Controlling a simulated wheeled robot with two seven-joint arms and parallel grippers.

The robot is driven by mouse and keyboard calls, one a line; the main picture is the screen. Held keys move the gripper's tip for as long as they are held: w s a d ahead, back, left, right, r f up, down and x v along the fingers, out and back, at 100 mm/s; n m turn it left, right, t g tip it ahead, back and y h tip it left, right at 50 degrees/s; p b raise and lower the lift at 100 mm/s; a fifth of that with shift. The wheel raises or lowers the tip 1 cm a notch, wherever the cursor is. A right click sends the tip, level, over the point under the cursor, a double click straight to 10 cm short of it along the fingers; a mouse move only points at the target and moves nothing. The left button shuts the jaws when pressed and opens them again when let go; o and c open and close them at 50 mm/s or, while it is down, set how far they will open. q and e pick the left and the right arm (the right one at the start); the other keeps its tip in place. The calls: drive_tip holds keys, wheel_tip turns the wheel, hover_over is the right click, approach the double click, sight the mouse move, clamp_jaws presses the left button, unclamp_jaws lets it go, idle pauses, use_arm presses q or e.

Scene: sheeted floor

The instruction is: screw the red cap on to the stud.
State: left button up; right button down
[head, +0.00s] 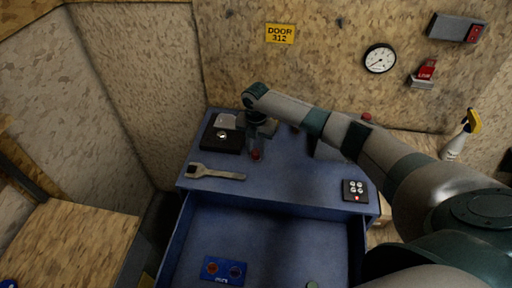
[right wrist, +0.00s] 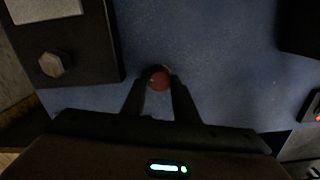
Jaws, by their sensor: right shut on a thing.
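The red cap (right wrist: 158,80) is small and round and sits between the two fingertips of my right gripper (right wrist: 158,85). In the head view the red cap (head: 255,155) shows at the tips of my right gripper (head: 257,148), which points down over the blue cabinet top. I cannot tell whether the cap touches the surface. A black block (head: 212,145) with a light hexagonal piece (head: 222,134) on it is left of the gripper. In the right wrist view this hexagonal piece (right wrist: 52,64) is left of the cap, apart from it. I cannot make out a thread. My left gripper is not in view.
A wrench (head: 215,173) lies on the blue cabinet top (head: 285,185) in front of the block. A small button box (head: 355,190) is at the right front. The drawer below is open and holds a blue panel (head: 225,270). The top's middle front is clear.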

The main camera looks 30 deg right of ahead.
drive_tip(key=m, duration=1.1)
drive_tip(key=c, duration=1.3)
unclamp_jaws()
drive_tip(key=shift+c, duration=0.8)
drive_tip(key=shift+n, duration=0.3)
